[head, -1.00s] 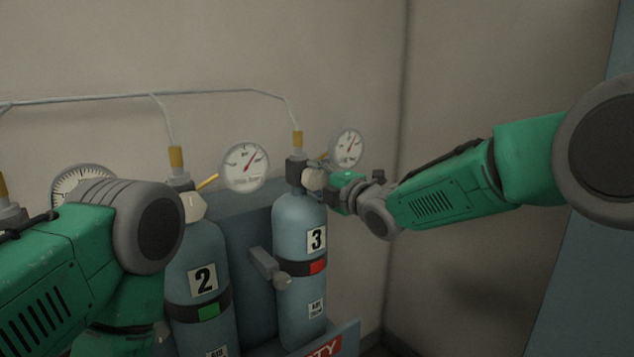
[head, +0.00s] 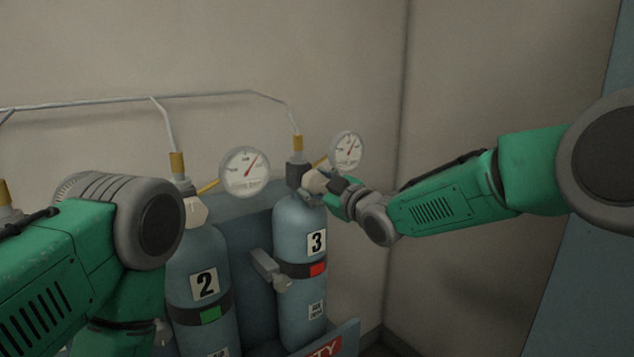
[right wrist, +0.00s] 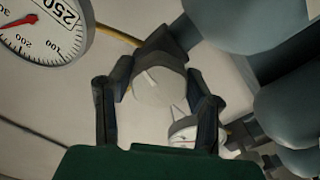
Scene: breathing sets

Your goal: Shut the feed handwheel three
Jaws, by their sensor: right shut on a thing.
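Cylinder three (head: 300,225), blue-grey with a 3 label and a red tag, stands at the right of the row in the head view. Its pale feed handwheel (head: 316,181) is on the right side of the dark valve at its top. My right gripper (head: 337,188) is shut on this handwheel, reaching in from the right. In the right wrist view the two dark fingers (right wrist: 160,84) flank the pale round wheel (right wrist: 160,92), their tips closed against its sides. My left arm is at the left of the head view; its gripper does not show.
Cylinder two (head: 195,255), with a green tag, stands left of cylinder three. Round gauges (head: 245,171) and (head: 347,150) sit behind the valves, and a thin pipe (head: 90,102) runs above. A grey bracket with a knob (head: 270,270) projects between the cylinders.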

